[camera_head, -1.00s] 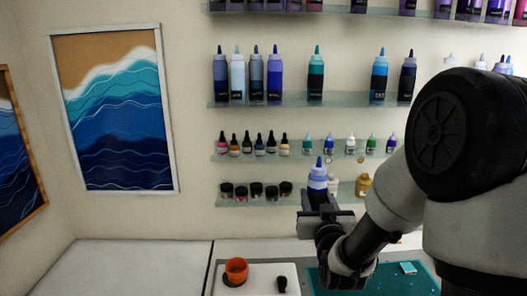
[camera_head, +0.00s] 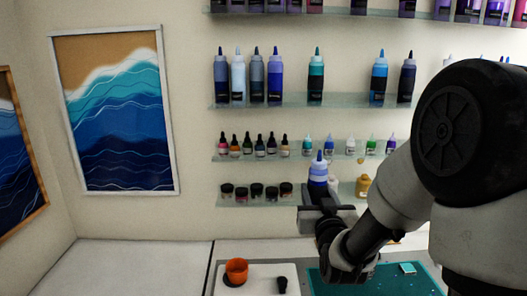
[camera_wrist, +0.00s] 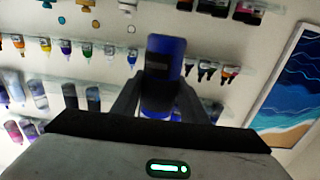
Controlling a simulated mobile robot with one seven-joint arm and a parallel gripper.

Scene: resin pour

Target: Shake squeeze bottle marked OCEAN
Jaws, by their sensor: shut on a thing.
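My gripper (camera_head: 322,209) is shut on a squeeze bottle (camera_head: 318,175) with a blue pointed cap, a pale blue band and a dark lower part. The bottle stands upright in the jaws, above the work surface and in front of the wall shelves. In the wrist view the same bottle (camera_wrist: 165,65) shows its dark blue end between the two fingers (camera_wrist: 160,98). I cannot read a name on it in either view, and its lower part is partly hidden by my gripper.
Wall shelves (camera_head: 240,104) hold several bottles, droppers and jars behind my gripper. Below are a white tray (camera_head: 258,283) with an orange cup (camera_head: 237,271) and a small black item (camera_head: 282,284), and a green mat (camera_head: 330,281). The white counter (camera_head: 110,268) at left is clear.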

